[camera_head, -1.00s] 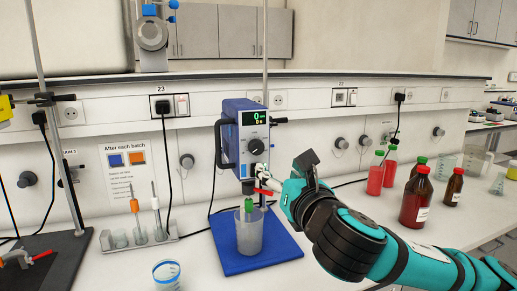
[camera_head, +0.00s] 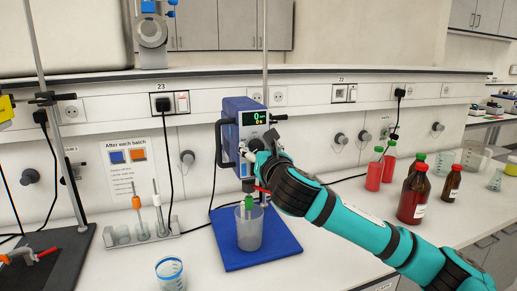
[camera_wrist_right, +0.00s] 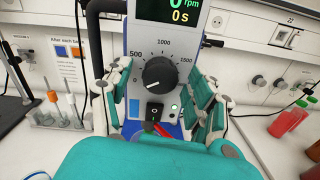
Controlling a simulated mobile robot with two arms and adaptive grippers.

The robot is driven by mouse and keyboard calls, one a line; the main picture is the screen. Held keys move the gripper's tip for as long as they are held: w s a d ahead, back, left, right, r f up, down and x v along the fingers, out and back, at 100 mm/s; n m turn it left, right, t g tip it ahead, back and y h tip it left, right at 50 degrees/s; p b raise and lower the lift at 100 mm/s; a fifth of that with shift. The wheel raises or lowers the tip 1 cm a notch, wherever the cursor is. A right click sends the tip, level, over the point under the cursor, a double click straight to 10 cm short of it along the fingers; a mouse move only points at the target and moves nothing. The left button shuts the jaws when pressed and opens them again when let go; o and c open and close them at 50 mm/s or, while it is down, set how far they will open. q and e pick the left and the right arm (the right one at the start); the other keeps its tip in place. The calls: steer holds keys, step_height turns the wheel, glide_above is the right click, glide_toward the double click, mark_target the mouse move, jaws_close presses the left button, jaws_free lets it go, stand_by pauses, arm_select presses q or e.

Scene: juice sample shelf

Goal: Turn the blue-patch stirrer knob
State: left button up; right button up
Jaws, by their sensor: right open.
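The overhead stirrer (camera_head: 232,118) is a blue box with a pale front panel and a display showing 0. In the right wrist view its black round knob (camera_wrist_right: 159,73) sits on a dial marked 500, 1000 and 1500. A small blue patch (camera_wrist_right: 134,108) is on the panel below left of the knob. My right gripper (camera_wrist_right: 160,88) is open, one finger on each side of the knob, with visible gaps to it. In the head view the right gripper (camera_head: 261,142) is at the stirrer's front and hides the knob. My left gripper is not in view.
Below the stirrer, a beaker (camera_head: 249,232) stands on a blue base plate (camera_head: 275,248). A black switch (camera_wrist_right: 155,110) sits under the knob. Red-filled bottles (camera_head: 375,172) and brown bottles (camera_head: 414,197) stand right. A tube rack (camera_head: 150,234) stands left.

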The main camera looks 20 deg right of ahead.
steer(key=c, duration=1.2)
steer(key=shift+o, duration=0.2)
steer(key=shift+r+m+p, duration=0.1)
steer(key=shift+m+p, duration=0.55)
steer(key=shift+m, duration=0.35)
steer(key=m+p, duration=0.1)
steer(key=m, duration=0.2)
steer(key=shift+m+p, duration=0.3)
steer(key=shift+p, duration=0.05)
steer(key=m+p, duration=0.1)
steer(key=m, duration=0.2)
steer(key=shift+m+p, duration=0.45)
steer(key=shift+m, duration=0.95)
steer(key=shift+d, duration=0.1)
